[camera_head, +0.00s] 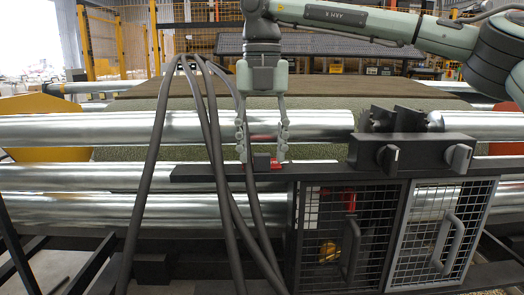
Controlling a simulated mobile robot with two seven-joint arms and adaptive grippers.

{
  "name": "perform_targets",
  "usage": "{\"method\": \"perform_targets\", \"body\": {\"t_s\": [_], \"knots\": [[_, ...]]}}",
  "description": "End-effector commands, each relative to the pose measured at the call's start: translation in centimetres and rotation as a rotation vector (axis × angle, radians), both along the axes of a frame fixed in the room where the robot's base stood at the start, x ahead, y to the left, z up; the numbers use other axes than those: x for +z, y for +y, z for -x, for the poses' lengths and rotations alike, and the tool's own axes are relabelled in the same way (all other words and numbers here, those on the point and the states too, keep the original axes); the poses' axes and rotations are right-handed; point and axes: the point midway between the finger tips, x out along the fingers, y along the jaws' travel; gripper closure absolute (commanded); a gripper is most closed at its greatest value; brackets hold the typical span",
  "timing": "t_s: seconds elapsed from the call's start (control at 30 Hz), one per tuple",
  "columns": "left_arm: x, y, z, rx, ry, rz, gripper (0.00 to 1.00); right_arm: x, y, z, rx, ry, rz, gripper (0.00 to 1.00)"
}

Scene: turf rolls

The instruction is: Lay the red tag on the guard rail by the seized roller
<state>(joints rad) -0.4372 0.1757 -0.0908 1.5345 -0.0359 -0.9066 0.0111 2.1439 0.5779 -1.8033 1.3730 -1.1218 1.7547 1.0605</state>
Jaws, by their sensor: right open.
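My right gripper (262,157) points down from the arm that comes in from the right. Its two fingers are apart, above the dark guard rail (205,173). A small red tag (276,163) is at the rail's top, low between the fingers and close to the right fingertip. A small dark block sits beside the tag on its left. I cannot tell whether the fingers touch the tag. Shiny rollers (315,122) run across behind the rail; which one is seized does not show. My left gripper is not in view.
Dark hoses (150,165) arch down in front of the rollers, just left of my gripper. Dark brackets (408,150) stand on the rail to the right. Mesh doors (345,240) with handles hang below. Green turf (140,102) lies behind, with yellow fencing farther back.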

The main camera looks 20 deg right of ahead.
Motion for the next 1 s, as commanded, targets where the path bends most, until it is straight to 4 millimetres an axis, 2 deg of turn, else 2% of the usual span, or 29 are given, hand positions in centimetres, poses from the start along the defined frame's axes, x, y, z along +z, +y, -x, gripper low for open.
{"method": "perform_targets", "body": {"t_s": [0.3, 0.5, 0.7, 1.0], "knots": [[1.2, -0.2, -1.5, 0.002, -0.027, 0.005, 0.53, 7.1, 0.2, 0.0, 0.0, -0.003, -0.001, 0.53], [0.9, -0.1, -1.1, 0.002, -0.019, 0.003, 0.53, 10.1, 0.1, 0.0, 0.0, -0.002, -0.001, 0.53], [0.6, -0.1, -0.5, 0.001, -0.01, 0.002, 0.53, 11.2, 0.1, 0.0, 0.002, 0.0, -0.001, 0.53], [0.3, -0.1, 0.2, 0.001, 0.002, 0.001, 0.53, 11.2, 0.1, 0.0, 0.002, 0.0, -0.001, 0.53]]}}
